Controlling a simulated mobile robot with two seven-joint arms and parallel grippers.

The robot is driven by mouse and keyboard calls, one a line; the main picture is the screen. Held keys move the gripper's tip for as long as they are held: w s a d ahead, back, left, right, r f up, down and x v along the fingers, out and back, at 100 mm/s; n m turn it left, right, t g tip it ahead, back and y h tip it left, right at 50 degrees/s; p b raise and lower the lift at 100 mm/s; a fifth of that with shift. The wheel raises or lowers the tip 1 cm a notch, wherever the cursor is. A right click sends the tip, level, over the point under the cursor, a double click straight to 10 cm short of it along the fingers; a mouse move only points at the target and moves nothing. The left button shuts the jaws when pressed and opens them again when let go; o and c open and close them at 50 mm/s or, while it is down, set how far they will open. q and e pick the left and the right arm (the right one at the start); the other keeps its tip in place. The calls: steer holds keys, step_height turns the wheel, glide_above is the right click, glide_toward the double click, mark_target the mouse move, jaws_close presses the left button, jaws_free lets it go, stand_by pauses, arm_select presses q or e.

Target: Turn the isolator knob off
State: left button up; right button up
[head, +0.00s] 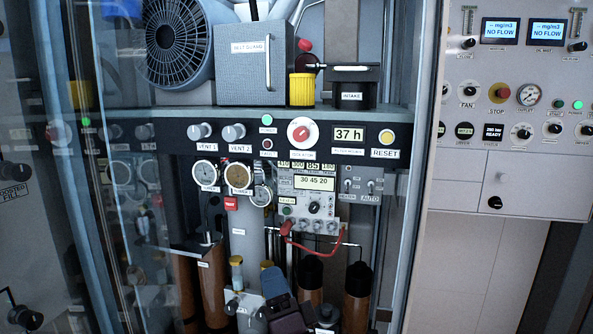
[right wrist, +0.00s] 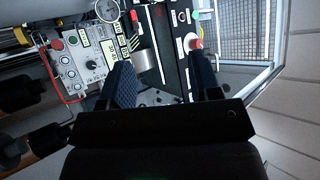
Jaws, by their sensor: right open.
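The isolator knob (head: 302,131) is a red knob on a white round plate, in the middle of the dark control strip. It appears to be the red knob on a white disc in the right wrist view (right wrist: 194,43), near the tip of one finger. The exact angle of its handle is hard to read. My right gripper (head: 277,283) is low in the head view, below the strip and apart from the knob. Its two dark fingers (right wrist: 161,77) are spread in the right wrist view, with nothing between them. My left gripper is not in view.
Gauges (head: 238,175), a grey meter panel (head: 315,195) and a red hose (head: 325,250) lie below the strip. Brown cylinders (head: 357,285) stand lower down. A yellow reset button (head: 386,137) is right of the knob. The cabinet frame (head: 420,170) bounds the right side.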

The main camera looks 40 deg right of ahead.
steer(key=d+r+m+g+h, duration=0.3)
steer(key=r+m+g+h, duration=0.2)
steer(key=r+m+h, duration=1.05)
steer(key=m+g+y, duration=0.3)
steer(key=m+g, duration=0.2)
steer(key=m, duration=0.9)
glide_toward(300, 136)
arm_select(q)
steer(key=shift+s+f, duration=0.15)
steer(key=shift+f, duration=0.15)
arm_select(e)
steer(key=x, duration=0.9)
steer(key=shift+w+d+r, duration=0.1)
steer(key=shift+w, duration=0.05)
steer(key=shift+c, duration=0.3)
